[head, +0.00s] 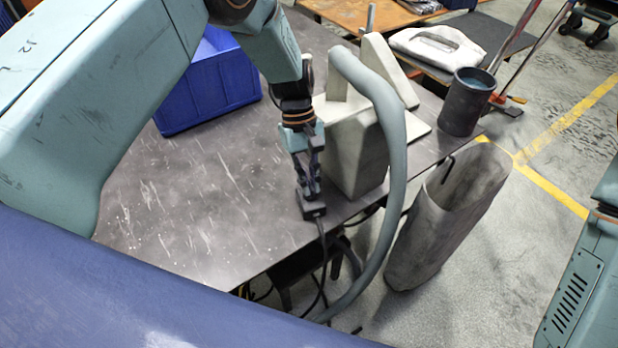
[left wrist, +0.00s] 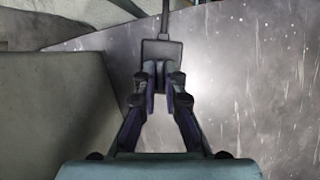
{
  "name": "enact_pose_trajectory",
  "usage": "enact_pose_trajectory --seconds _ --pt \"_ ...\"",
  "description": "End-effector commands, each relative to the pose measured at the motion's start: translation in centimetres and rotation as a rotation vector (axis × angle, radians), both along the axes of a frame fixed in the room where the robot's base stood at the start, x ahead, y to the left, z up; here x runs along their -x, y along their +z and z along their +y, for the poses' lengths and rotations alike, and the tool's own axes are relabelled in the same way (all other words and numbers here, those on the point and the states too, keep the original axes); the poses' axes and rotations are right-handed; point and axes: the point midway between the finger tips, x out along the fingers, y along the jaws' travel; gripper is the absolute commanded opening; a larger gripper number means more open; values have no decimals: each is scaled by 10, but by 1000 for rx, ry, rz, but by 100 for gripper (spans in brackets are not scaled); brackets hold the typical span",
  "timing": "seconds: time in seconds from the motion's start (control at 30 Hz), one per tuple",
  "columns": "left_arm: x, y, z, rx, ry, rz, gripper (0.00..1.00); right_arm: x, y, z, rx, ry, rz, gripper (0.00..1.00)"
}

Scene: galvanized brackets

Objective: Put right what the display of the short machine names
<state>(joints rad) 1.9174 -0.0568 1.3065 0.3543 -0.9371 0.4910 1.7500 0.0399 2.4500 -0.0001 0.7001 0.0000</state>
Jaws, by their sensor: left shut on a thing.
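My left gripper (head: 311,190) comes down over the table and is shut on a small black block with a cable (head: 314,211), close to the table's front edge. In the left wrist view, the fingertips (left wrist: 166,82) close on this block (left wrist: 161,48), and its cable runs away from them. A squat grey machine (head: 356,155) stands just right of the gripper. No display shows on the sides I can see, so what it names cannot be read. My right gripper is out of view.
A thick grey-green hose (head: 391,135) arches over the machine and down past the table edge. A blue bin (head: 210,88) stands behind on the scratched dark table (head: 200,215). A dark cup (head: 467,103) stands at the right corner, above a tall grey bin (head: 440,225) on the floor.

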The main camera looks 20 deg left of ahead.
Motion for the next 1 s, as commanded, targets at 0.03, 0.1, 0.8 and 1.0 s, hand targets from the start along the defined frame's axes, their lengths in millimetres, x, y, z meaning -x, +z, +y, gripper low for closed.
enact_pose_trajectory --seconds 0.03,0.1,0.8,1.0 --pt "-1 -1 0 -1 -26 -2 0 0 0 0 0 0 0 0" --pt "-1 -1 0 -1 -57 -2 0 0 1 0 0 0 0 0" --pt "-1 -1 -1 -1 -132 -4 10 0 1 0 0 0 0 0" --pt "-1 -1 -1 -1 -132 -2 27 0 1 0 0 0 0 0"
